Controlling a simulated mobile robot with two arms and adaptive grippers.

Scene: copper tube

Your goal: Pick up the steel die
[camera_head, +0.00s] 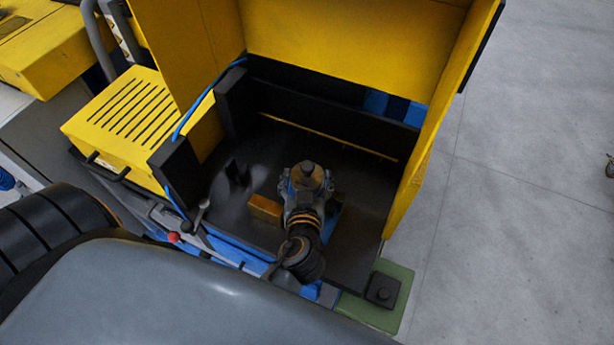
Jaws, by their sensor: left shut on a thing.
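My left gripper (306,189) is inside the yellow machine bay, over its dark floor. It is shut on a small grey metal piece with a round top, which appears to be the steel die (310,172). The gripper's fingers and wrist cover much of the piece, so its lower part is hidden. I cannot tell whether it touches the floor. My right gripper is not in view.
A brownish-yellow block (265,209) lies just left of the gripper. Yellow panels (345,40) enclose the bay at the back and right. A black square block (382,289) sits on a green pad (365,314) at the front right corner. Levers (200,215) stand at the left edge.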

